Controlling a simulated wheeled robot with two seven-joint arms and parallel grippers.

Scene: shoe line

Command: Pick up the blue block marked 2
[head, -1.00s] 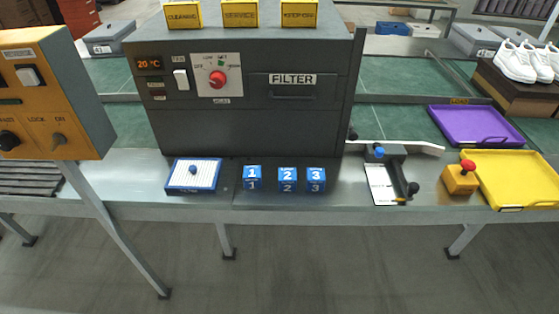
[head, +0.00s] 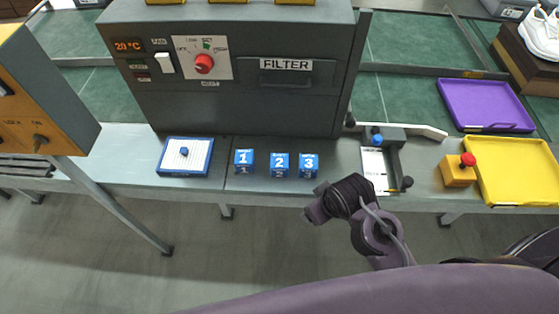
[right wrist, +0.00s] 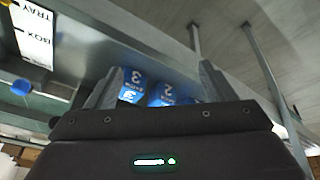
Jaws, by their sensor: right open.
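The blue block marked 2 (head: 279,164) stands on the grey table between the blue block marked 1 (head: 244,161) and the blue block marked 3 (head: 309,165). My right gripper (head: 318,203) is in front of the table edge, below and right of block 2, apart from the blocks. In the right wrist view its open fingers (right wrist: 158,82) frame block 2 (right wrist: 167,93) and block 3 (right wrist: 132,86) beyond them, with nothing held. The palm hides part of both blocks there. My left gripper is not in view.
A dark filter machine (head: 240,108) stands right behind the blocks. A blue-edged white pad (head: 186,157) lies left of them. A clamp board (head: 381,167), an orange box with a red knob (head: 458,172) and a yellow tray (head: 520,170) lie to the right.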

